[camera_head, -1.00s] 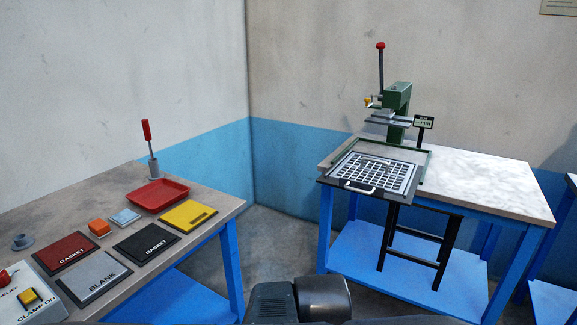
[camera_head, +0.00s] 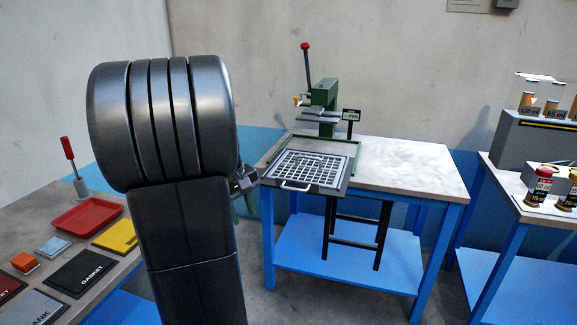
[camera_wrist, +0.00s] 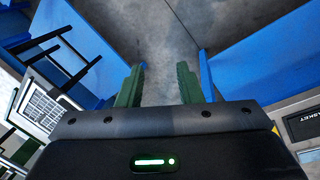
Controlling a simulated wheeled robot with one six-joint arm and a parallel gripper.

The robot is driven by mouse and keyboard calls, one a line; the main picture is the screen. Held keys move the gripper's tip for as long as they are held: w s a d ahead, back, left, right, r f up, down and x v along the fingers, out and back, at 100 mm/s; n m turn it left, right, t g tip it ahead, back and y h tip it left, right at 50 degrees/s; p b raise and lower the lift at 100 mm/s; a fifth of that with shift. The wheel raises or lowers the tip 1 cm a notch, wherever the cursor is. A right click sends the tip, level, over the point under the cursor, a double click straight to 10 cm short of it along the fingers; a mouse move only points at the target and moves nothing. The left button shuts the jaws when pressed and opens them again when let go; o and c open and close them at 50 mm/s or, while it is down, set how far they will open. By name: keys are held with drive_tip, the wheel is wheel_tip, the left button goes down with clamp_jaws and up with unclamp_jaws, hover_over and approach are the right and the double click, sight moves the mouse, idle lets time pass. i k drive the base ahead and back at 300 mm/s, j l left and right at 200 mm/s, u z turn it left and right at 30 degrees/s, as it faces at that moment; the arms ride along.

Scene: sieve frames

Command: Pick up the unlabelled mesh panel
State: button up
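A mesh panel (camera_head: 308,167) with a white and dark grid and no label that I can read lies flat at the left front of the press table. A dark tray with a pale handle (camera_head: 296,186) sits under or around it. The grid also shows at the left edge of the wrist view (camera_wrist: 42,108). My gripper (camera_wrist: 160,78) has its two green fingers apart, with nothing between them and bare floor beyond. In the head view my gripper (camera_head: 244,183) is mostly hidden behind my arm, in front and left of the panel.
A green press (camera_head: 323,97) with a red-knobbed lever stands behind the panel. The left bench holds a red tray (camera_head: 87,215), a yellow plate (camera_head: 117,236) and a black GASKET plate (camera_head: 80,272). Bottles (camera_head: 541,184) stand at right. The press table's right half is clear.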

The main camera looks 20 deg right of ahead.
sight(308, 162)
drive_tip(key=i+l+u, duration=0.2)
drive_tip(key=l, duration=0.5)
drive_tip(key=i+l+u, duration=0.25)
drive_tip(key=l, duration=0.45)
drive_tip(key=i+l+u, duration=0.2)
drive_tip(key=l, duration=0.6)
drive_tip(key=i+l+u, duration=0.25)
drive_tip(key=l, duration=0.5)
drive_tip(key=l+u, duration=0.2)
drive_tip(key=l, duration=0.6)
